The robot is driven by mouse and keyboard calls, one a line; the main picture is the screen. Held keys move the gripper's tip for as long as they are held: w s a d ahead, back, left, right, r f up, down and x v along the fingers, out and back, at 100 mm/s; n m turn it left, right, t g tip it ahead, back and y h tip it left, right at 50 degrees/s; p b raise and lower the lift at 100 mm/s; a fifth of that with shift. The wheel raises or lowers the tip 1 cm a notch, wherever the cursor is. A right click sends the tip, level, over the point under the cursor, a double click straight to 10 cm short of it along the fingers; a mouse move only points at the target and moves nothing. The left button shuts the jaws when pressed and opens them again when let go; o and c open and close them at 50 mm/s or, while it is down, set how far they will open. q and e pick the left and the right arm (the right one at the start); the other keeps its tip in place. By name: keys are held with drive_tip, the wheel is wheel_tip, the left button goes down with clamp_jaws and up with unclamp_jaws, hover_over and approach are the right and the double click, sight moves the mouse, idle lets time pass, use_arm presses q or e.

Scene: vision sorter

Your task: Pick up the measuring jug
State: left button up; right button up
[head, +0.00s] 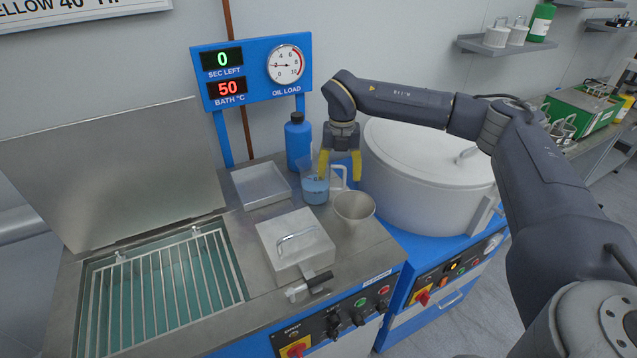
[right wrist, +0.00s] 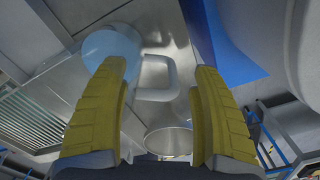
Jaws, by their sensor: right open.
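The measuring jug (head: 315,190) is clear with blue liquid in it and stands upright on the steel worktop. Its pale handle points right, toward the funnel-like cup. In the right wrist view the jug (right wrist: 108,48) is at the upper left, and its handle (right wrist: 172,78) shows between and beyond my yellow fingers. My right gripper (head: 340,168) is open and empty, pointing down above the handle side of the jug; it also shows in the right wrist view (right wrist: 160,72). Its left finger hides part of the jug in the head view. My left gripper is not in view.
A grey conical cup (head: 354,207) stands close to the jug's right. A blue bottle (head: 298,143) stands behind, a shallow steel tray (head: 261,186) left, and a lidded steel box (head: 294,240) in front. A large white drum (head: 425,180) is right; an open bath with a rack (head: 165,277) is left.

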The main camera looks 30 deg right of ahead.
drive_tip(key=shift+c, duration=0.5)
clamp_jaws()
